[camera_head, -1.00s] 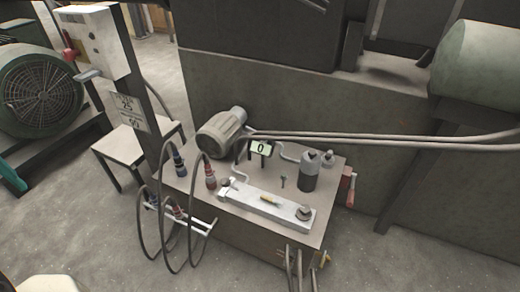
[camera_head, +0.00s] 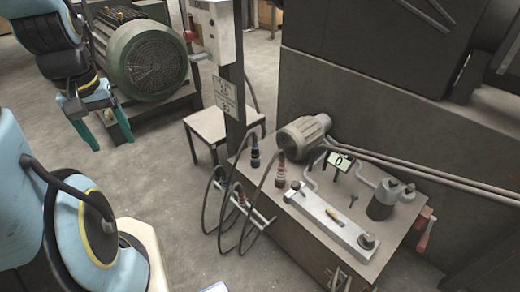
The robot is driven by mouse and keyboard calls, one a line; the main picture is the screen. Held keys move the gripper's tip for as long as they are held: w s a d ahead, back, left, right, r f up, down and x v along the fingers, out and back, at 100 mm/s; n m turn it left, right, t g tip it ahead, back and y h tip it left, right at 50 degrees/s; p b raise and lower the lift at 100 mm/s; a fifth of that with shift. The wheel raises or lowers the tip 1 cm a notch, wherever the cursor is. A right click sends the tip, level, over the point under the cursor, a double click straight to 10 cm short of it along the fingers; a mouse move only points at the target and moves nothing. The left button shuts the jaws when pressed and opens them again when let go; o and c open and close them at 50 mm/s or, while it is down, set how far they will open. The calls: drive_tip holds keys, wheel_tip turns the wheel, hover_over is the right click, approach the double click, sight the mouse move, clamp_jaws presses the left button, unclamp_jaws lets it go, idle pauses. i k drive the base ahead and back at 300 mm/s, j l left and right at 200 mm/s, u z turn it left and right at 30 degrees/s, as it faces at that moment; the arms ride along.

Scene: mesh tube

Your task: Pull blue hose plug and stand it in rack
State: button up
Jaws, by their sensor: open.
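A blue-and-black hose plug (camera_head: 255,157) stands upright on the left part of the workbench top, with a dark hose looping down from it. A red hose plug (camera_head: 279,172) stands to its right with its own hose. A white rack (camera_head: 258,216) sticks out from the bench's left side, with the hoses hanging in loops around it. A reddish plug (camera_head: 238,193) shows at this rack, partly hidden by the hoses. My gripper (camera_head: 98,128) is at the upper left, open and empty, pointing down over the floor, well left of the bench and both plugs.
A dark post with a control box (camera_head: 215,30) stands behind the plugs. A small table (camera_head: 207,127) and a green motor (camera_head: 148,58) are behind it. The bench (camera_head: 390,254) also holds a grey motor (camera_head: 305,133) and a metal bar (camera_head: 328,222). Floor between my arm and the bench is clear.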

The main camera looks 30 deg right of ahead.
sight(255, 154)
drive_tip(key=i+l+z, duration=0.15)
drive_tip(key=i+z, duration=0.35)
drive_tip(key=i, duration=0.85)
